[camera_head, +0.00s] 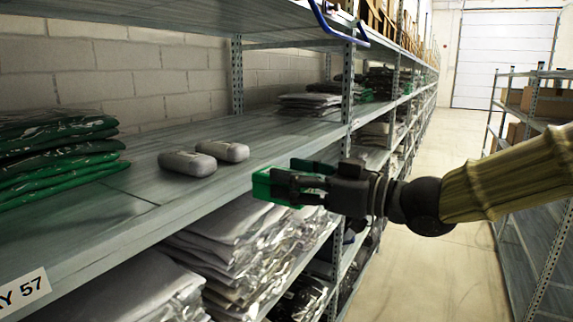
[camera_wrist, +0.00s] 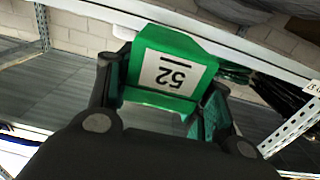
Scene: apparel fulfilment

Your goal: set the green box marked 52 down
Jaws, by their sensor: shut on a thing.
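The green box marked 52 (camera_wrist: 172,66) is held between the fingers of my gripper (camera_wrist: 160,90), with its white label facing the wrist camera upside down. In the head view the green box (camera_head: 262,184) shows at the tip of my gripper (camera_head: 290,184). It is at the front edge of the middle shelf (camera_head: 140,205), and I cannot tell whether it touches the shelf. The fingers hide part of the box.
Two grey rounded items (camera_head: 203,157) lie on the shelf left of the box. A stack of green bagged garments (camera_head: 55,150) is at far left. Grey bagged garments (camera_head: 235,250) fill the shelf below. A metal upright (camera_head: 347,95) stands behind my gripper. Bare shelf surface surrounds the grey items.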

